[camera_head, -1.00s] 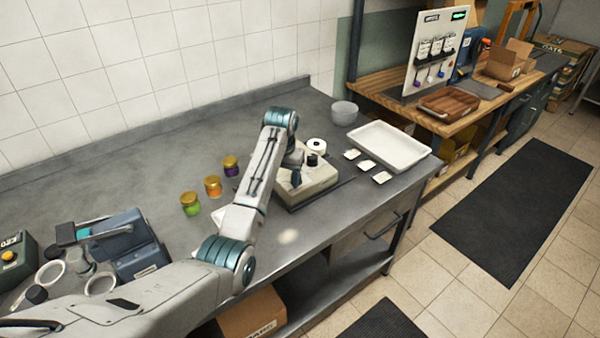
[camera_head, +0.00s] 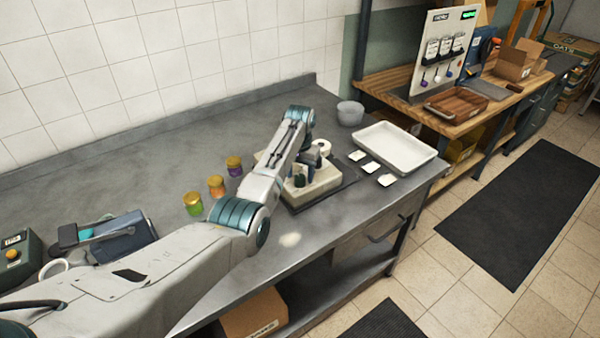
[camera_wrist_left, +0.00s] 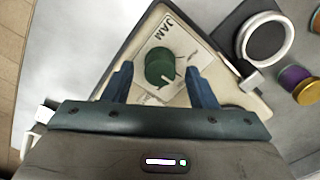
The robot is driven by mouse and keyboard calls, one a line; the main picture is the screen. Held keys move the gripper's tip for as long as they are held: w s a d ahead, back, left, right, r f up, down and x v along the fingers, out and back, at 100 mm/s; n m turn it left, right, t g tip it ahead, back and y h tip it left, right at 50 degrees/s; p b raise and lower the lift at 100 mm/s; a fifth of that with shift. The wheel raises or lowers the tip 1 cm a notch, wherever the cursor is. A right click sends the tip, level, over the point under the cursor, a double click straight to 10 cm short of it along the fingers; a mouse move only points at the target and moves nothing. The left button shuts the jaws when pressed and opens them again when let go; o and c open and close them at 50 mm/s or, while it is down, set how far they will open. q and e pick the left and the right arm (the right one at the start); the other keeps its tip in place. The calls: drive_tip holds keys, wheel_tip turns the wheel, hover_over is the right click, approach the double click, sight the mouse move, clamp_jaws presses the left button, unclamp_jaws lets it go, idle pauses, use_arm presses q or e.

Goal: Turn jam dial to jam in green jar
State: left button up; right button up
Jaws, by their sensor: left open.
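The jam dial is a dark green round knob (camera_wrist_left: 160,67) on a white plate marked JAM, on top of a cream box (camera_head: 322,184). A pale mark shows on the knob's lower right edge in the left wrist view. My left gripper (camera_wrist_left: 157,66) is open above the dial, its blue fingers on either side of the knob; contact cannot be told. The green jar (camera_head: 194,204), orange jar (camera_head: 216,187) and purple jar (camera_head: 234,166), all gold-lidded, stand in a row left of the box. The purple jar also shows in the left wrist view (camera_wrist_left: 292,76). My right gripper is out of view.
A white tray (camera_head: 432,157) and several small white squares (camera_head: 370,167) lie right of the box. A grey bowl (camera_head: 350,113) stands behind. A blue-grey device (camera_head: 125,240) stands at the left. The counter (camera_head: 130,170) behind the jars is clear.

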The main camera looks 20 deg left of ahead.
use_arm(q)
drive_tip(key=shift+f, duration=0.55)
drive_tip(key=shift+s, duration=0.1)
drive_tip(key=shift+f, duration=0.1)
drive_tip(key=c, duration=1)
drive_tip(key=shift+o, duration=0.2)
